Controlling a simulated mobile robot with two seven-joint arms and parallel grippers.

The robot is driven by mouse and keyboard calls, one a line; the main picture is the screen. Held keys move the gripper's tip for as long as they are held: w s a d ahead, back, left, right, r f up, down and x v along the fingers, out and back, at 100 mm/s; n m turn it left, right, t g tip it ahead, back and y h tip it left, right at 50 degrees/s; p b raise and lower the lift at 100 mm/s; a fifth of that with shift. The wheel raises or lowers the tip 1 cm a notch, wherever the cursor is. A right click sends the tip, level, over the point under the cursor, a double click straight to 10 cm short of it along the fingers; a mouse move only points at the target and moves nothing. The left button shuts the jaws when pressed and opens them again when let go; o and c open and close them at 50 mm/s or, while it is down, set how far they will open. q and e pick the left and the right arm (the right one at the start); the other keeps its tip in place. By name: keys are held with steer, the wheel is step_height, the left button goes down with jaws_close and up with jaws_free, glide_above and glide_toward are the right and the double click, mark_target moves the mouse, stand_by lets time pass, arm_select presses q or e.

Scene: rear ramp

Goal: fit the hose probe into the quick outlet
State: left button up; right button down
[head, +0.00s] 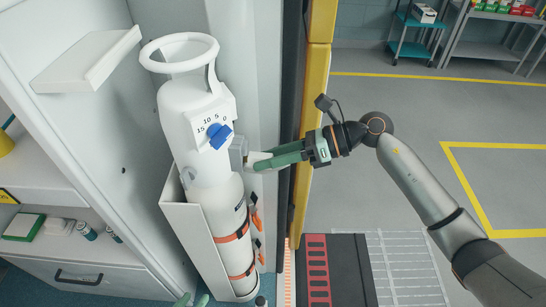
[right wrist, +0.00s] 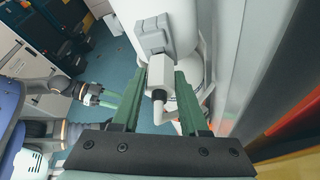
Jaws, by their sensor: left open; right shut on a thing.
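A white gas cylinder (head: 186,110) stands upright, with a blue dial (head: 220,136) on its head. The grey quick outlet (head: 238,152) sticks out on the cylinder's right side; it also shows in the right wrist view (right wrist: 152,38). My right gripper (head: 255,161) is shut on the white hose probe (right wrist: 159,70), whose front end is right at the outlet. I cannot tell whether it is seated inside. A short white hose end bends down behind the probe's black collar. My left gripper (head: 192,300) is open and empty at the bottom edge, below the cylinder; it shows in the right wrist view (right wrist: 108,98).
A white bracket (head: 202,235) and orange straps hold the cylinder. A yellow door post (head: 305,150) stands close to the right forearm. White shelving (head: 45,175) is at the left. Open grey floor (head: 400,100) lies at the right.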

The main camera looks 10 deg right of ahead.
steer(key=shift+w+a, duration=0.1)
steer(key=shift+a, duration=0.25)
steer(key=shift+c, duration=1.8)
jaws_free()
steer(key=v, duration=1.2)
steer(key=shift+d, duration=0.2)
steer(key=shift+r, duration=0.1)
